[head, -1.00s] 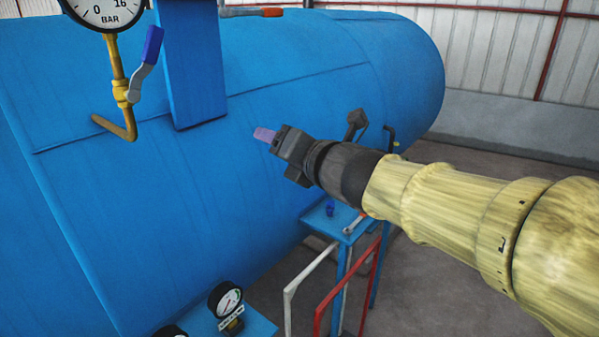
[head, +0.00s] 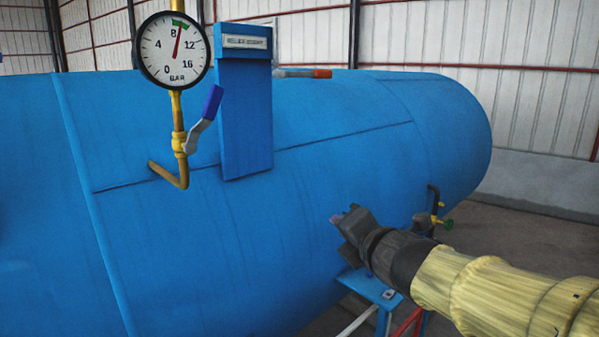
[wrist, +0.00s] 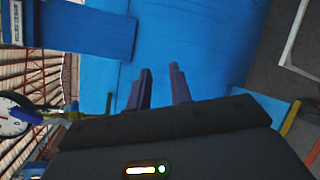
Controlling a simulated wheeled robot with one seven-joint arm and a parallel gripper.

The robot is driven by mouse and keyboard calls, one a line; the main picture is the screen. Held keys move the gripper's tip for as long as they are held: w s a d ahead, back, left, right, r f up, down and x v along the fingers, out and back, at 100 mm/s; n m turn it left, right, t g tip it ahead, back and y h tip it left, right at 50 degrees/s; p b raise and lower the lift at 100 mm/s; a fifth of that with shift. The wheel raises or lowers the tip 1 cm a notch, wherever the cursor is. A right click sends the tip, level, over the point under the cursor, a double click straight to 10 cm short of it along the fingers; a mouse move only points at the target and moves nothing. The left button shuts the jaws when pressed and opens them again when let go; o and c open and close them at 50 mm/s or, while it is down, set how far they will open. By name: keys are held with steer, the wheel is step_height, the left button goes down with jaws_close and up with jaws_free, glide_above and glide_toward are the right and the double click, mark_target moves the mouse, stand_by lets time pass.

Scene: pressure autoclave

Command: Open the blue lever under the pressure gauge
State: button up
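The pressure gauge (head: 173,50) is a round white dial on a yellow pipe in front of the blue tank, with its needle a little past 8 BAR. Below it, a lever with a blue grip (head: 212,102) and a grey metal arm slants up and right from the yellow valve (head: 180,143). My gripper (head: 336,218) is right of and below the lever, well apart from it. The wrist view shows its two fingers (wrist: 160,72) apart with nothing between them. The gauge (wrist: 14,118) and blue lever grip (wrist: 26,116) show at that view's left edge.
The large blue tank (head: 330,150) fills the middle. A blue labelled post (head: 246,120) stands just right of the lever. An orange-ended handle (head: 305,73) is on top of the tank. A small blue stand (head: 372,287) is below my gripper.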

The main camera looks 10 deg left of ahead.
steer(key=shift+w+d+r+m, duration=0.15)
steer(key=shift+w+d+m, duration=0.1)
steer(key=shift+m, duration=0.25)
steer(key=c, duration=0.4)
steer(key=w+d+m+h, duration=0.1)
steer(key=m, duration=0.2)
steer(key=w+d+m+h, duration=0.1)
steer(key=d+m, duration=0.1)
steer(key=m, duration=0.1)
steer(key=w+d+m+h, duration=0.1)
steer(key=m, duration=0.3)
steer(key=shift+d+r+h, duration=0.1)
steer(key=shift+d+h, duration=0.05)
steer(key=shift+h, duration=0.15)
jaws_close()
steer(key=s+a+r+m+g+y, duration=0.2)
steer(key=a+r+m+y, duration=0.4)
steer(key=m, duration=0.8)
steer(key=s+a+r+m+g+y, duration=0.2)
steer(key=a+r+m+y, duration=0.4)
steer(key=r+m, duration=0.5)
steer(key=m+y, duration=0.2)
steer(key=m, duration=0.2)
steer(key=shift+s+a+r+g, duration=0.25)
steer(key=shift+s+r+g, duration=0.05)
steer(key=shift+r, duration=0.05)
